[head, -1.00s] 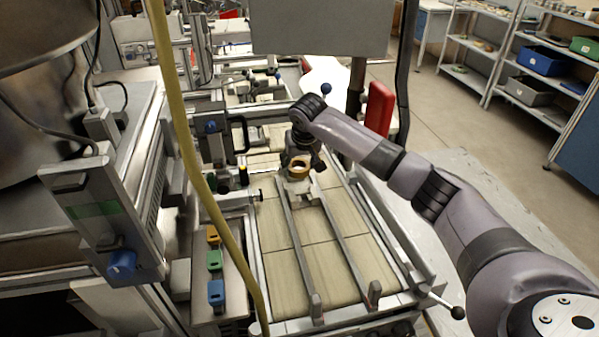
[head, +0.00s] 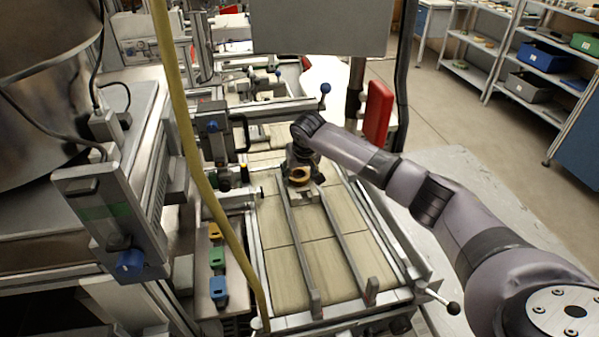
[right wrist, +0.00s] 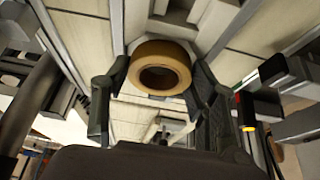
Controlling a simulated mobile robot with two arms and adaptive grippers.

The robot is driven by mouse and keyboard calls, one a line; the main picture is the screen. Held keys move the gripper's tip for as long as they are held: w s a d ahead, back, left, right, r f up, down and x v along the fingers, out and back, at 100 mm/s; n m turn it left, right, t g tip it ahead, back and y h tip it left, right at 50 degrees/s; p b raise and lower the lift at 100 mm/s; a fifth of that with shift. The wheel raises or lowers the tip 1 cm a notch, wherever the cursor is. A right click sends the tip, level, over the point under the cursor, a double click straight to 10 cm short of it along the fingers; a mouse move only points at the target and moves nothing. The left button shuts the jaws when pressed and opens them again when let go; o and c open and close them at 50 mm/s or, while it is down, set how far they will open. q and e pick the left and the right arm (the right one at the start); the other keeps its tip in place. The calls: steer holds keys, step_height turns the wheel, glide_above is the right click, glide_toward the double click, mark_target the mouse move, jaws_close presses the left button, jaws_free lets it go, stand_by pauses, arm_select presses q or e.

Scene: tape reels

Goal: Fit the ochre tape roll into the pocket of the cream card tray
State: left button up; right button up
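The ochre tape roll (head: 299,174) shows in the head view just below my right gripper (head: 300,165), at the far end of two metal rails. In the right wrist view the ochre roll (right wrist: 147,49) sits between the two dark fingers of the right gripper (right wrist: 161,78), which close on its sides. Its round hole faces the camera. A small pale piece, which seems to be the cream card tray (head: 303,194), lies under and just nearer than the roll between the rails. Its pocket is not clear, and I cannot tell whether the roll touches it. My left gripper is not in view.
Two long rails (head: 344,245) run along the pale slab bed (head: 275,225). Yellow, green and blue pieces (head: 218,290) stand on a strip at left. A yellow hose (head: 185,130) hangs across the view. A red block (head: 377,112) stands behind my right arm.

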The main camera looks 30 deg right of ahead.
steer(key=o, duration=0.5)
steer(key=shift+s+f, duration=0.1)
steer(key=shift+f, duration=0.6)
steer(key=shift+c, duration=0.2)
steer(key=shift+s+r, duration=0.1)
steer(key=w+b+v, duration=0.1)
steer(key=b+v, duration=0.1)
steer(key=v, duration=1.1)
steer(key=shift+r, duration=0.45)
